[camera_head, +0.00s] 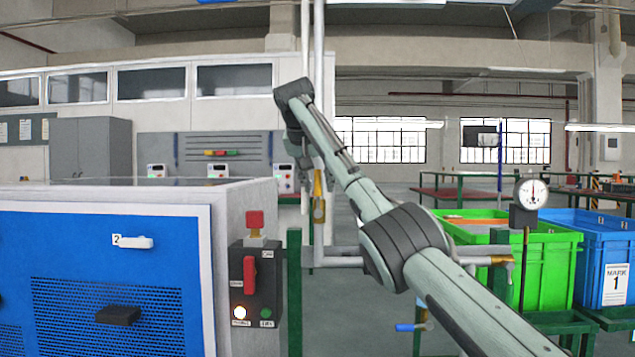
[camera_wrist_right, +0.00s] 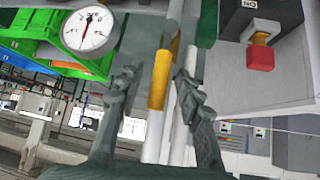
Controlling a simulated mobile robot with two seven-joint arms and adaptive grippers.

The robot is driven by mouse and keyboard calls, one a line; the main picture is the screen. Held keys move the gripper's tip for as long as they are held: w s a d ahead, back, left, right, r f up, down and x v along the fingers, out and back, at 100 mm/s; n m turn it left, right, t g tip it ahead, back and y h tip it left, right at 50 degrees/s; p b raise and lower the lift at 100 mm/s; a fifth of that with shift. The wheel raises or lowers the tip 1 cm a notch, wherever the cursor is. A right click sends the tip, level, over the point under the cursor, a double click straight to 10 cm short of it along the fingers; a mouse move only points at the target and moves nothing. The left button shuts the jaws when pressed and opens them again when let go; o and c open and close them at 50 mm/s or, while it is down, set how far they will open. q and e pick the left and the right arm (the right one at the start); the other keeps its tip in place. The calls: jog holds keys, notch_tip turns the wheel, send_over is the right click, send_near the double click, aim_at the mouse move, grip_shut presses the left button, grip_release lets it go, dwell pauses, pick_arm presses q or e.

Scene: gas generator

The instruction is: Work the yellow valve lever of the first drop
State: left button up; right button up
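The yellow valve lever (camera_head: 318,190) hangs on the vertical pipe near the middle of the head view. In the right wrist view the yellow lever (camera_wrist_right: 160,78) stands roughly upright between my two fingers. My right gripper (camera_head: 308,170) is small and partly hidden by its own arm in the head view, close to the lever. In the right wrist view my right gripper (camera_wrist_right: 154,82) is open, with a gap on both sides of the lever. Contact with the lever does not show. My left gripper is in neither view.
A blue machine cabinet (camera_head: 95,240) with a control box (camera_head: 254,295) stands at left. A round gauge (camera_head: 531,193), a green bin (camera_head: 550,265) and a blue bin (camera_head: 600,245) are at right. A blue-handled valve (camera_head: 410,327) sits low. Pipes (camera_head: 345,262) surround the lever.

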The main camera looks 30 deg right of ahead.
jog(key=v, duration=1.2)
jog(key=shift+s+f, duration=0.1)
